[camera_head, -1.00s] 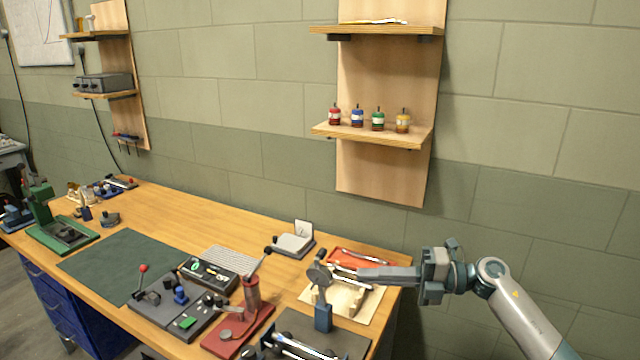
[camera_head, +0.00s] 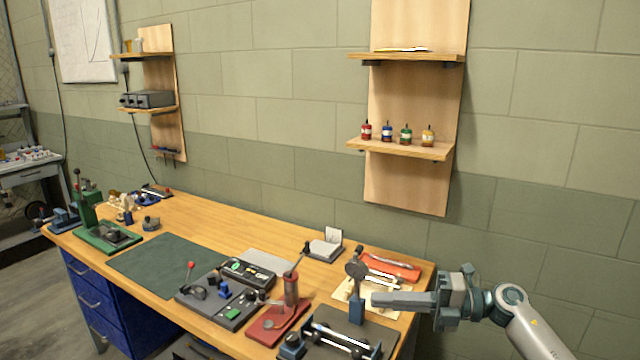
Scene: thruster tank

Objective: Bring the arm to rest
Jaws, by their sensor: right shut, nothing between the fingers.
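My right gripper (camera_head: 388,300) comes in from the lower right and points left. Its fingers are together with nothing between them. It is over the right end of the wooden workbench (camera_head: 215,217), close to a blue stand with a round grey head (camera_head: 356,285) and in front of a cream tray (camera_head: 378,313). I cannot tell whether the fingers touch the stand. My left gripper is not in view.
A red lever press (camera_head: 280,322), a dark control panel (camera_head: 217,300) and a fixture with rods (camera_head: 335,338) crowd the bench front. An orange tray (camera_head: 392,266) lies behind the gripper. A green mat (camera_head: 165,262) is bare. A wall shelf (camera_head: 410,148) holds several small bottles.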

